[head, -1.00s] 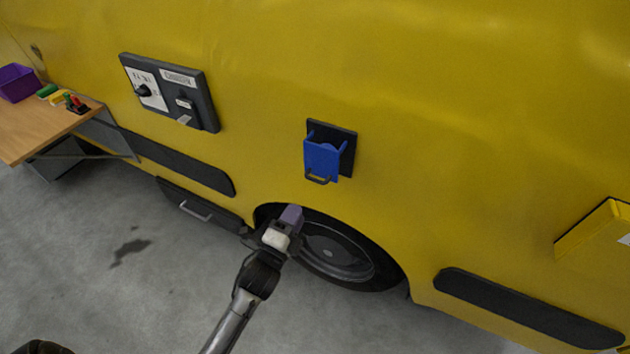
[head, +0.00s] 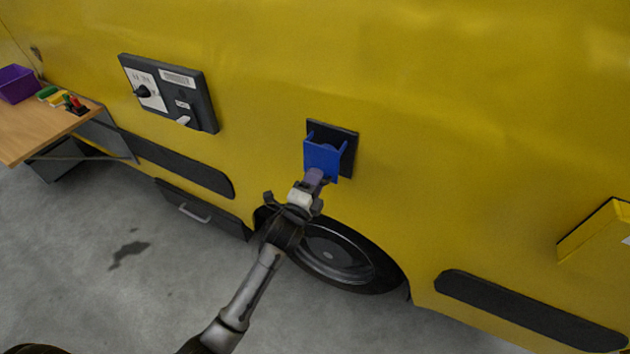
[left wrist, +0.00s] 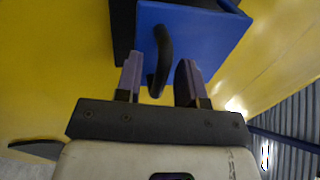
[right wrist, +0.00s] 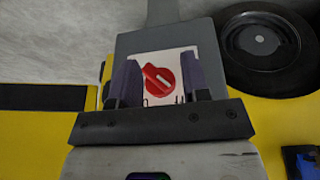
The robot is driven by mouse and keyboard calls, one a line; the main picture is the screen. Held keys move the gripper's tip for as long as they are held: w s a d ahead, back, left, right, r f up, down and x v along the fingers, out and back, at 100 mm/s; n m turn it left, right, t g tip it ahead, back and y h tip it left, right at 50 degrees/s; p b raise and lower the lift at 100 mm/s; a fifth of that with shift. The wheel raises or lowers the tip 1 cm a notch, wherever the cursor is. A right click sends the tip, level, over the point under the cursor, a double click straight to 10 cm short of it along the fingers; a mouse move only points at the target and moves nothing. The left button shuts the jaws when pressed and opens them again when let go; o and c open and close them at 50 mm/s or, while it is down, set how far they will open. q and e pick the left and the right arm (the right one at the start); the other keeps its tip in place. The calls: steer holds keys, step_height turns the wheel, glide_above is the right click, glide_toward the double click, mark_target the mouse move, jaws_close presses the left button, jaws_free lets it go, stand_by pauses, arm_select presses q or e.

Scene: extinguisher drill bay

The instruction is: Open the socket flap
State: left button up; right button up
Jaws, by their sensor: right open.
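The blue socket flap (head: 321,157) sits on a dark backing plate (head: 342,132) on the yellow vehicle side. It also shows in the left wrist view (left wrist: 205,40), with its black loop handle (left wrist: 163,50) towards me. My left gripper (head: 314,178) is at the flap's lower edge and hides the handle in the head view. In the left wrist view its two fingers (left wrist: 159,70) stand apart, one on each side of the handle, with gaps between. My right gripper (right wrist: 162,76) is open in the right wrist view and is outside the head view.
A red knob (right wrist: 158,79) on a white plate is in front of my right gripper. A wheel (head: 335,257) lies below the flap. A dark control panel (head: 197,90) is to the left, a yellow box (head: 592,235) to the right, and a wooden bench (head: 35,135) far left.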

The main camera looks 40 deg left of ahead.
arm_select(q)
jaws_close()
stand_by(0.5)
